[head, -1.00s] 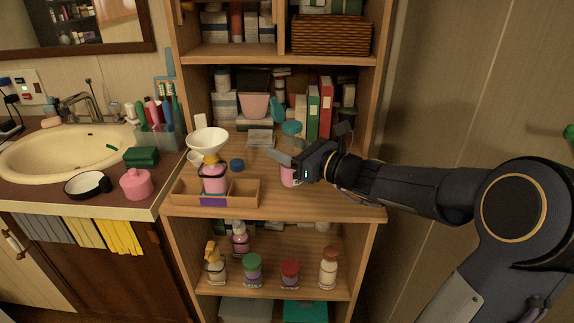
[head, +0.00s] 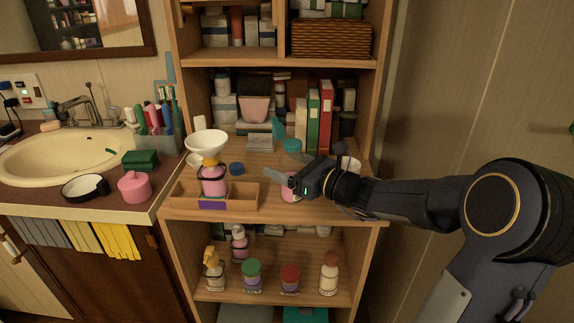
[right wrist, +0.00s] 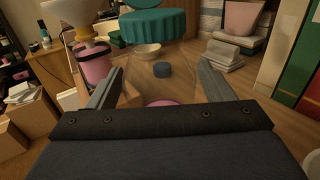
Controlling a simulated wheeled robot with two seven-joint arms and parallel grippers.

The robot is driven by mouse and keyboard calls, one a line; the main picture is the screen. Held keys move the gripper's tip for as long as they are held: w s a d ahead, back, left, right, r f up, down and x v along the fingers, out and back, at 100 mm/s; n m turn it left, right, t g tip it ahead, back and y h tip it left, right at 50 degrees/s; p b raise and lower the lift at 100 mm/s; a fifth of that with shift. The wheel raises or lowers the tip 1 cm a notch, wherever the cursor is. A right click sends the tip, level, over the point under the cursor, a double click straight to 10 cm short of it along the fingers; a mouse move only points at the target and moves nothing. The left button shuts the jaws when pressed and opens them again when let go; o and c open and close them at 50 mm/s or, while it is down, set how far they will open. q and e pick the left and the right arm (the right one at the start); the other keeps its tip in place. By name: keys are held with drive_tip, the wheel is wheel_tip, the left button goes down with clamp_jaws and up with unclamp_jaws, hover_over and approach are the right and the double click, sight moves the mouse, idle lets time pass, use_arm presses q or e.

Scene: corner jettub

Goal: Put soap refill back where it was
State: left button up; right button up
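The soap refill is a clear bottle with a teal cap (head: 292,146) and pink liquid (head: 290,193) low in it. My right gripper (head: 283,178) is around its body, cap above the fingers, at the right of the middle shelf top. In the right wrist view the teal cap (right wrist: 153,27) is above and between the fingers (right wrist: 160,85), with pink showing low between them. I cannot tell whether its base touches the shelf. A pink soap bottle (head: 213,187) with a white funnel (head: 206,143) in it stands in a wooden tray (head: 245,195). My left gripper is out of view.
A blue cap (head: 237,168) lies behind the tray. Green and red binders (head: 319,118) and a pink pot (head: 254,109) stand at the back. A white cup (head: 347,164) is behind my right gripper. Several bottles (head: 252,275) are on the shelf below.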

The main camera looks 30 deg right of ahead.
drive_tip(key=shift+r, duration=0.25)
drive_tip(key=p+v, duration=0.1)
drive_tip(key=v, duration=1.1)
